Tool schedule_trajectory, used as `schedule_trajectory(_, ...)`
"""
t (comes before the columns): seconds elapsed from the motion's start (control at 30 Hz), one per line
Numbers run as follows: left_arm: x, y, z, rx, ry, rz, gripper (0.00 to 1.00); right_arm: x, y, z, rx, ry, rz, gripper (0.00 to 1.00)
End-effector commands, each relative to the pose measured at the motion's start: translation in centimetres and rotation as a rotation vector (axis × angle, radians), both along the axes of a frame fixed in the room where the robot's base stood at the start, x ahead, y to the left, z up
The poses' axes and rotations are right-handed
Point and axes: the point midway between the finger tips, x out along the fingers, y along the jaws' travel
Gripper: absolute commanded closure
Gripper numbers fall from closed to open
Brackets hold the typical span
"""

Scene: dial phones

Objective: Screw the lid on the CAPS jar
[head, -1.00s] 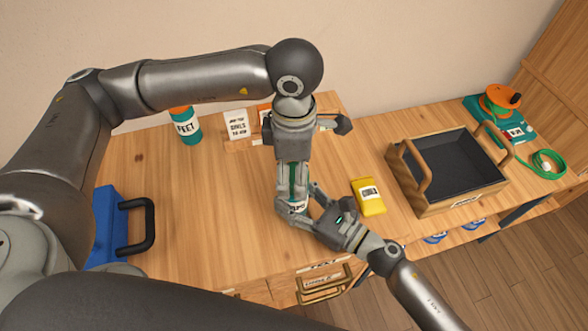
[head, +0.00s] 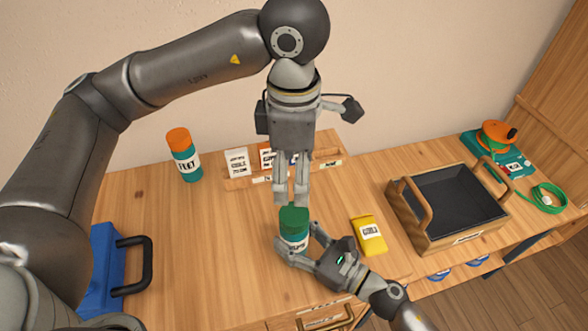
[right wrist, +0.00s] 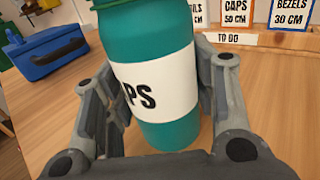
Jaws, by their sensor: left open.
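The CAPS jar (head: 295,238) is teal with a white label and stands on the workbench; it fills the middle of the right wrist view (right wrist: 160,90). A dark green lid (head: 294,217) sits on its top; whether it is fully tight I cannot tell. My right gripper (head: 301,247) is low at the jar, with its fingers on both sides, shut on the jar body. My left gripper (head: 291,201) points down just above the lid, open and empty.
The FEET jar (head: 184,156) with an orange lid stands at back left, near a card rack (head: 330,163). A yellow packet (head: 368,234) and an open wooden crate (head: 440,240) are to the right. A blue toolbox (head: 104,262) stands at left.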

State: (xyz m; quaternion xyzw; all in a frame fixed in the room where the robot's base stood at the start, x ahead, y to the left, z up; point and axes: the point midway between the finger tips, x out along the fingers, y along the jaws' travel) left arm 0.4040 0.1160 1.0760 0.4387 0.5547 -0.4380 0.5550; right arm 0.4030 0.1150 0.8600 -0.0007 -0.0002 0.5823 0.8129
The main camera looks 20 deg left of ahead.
Motion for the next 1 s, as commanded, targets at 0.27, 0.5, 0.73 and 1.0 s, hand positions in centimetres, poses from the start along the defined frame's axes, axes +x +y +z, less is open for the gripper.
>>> schedule_trajectory(0.27,0.0,0.0,0.0,0.000,0.000,0.000,0.26,0.0,0.0,0.0,0.000,0.000,0.000,0.25)
schedule_trajectory(0.5,0.0,0.0,-0.1,0.000,0.000,0.000,0.26,-0.1,-0.2,0.0,0.000,0.000,0.000,0.25)
schedule_trajectory(0.73,0.0,0.0,-0.1,0.000,0.000,0.000,0.26,-1.2,-3.5,-0.2,-0.002,0.003,-0.002,0.25)
schedule_trajectory(1.0,0.0,0.0,0.0,0.000,0.000,0.000,0.26,-3.0,-8.8,-0.1,-0.002,0.004,-0.001,0.25)
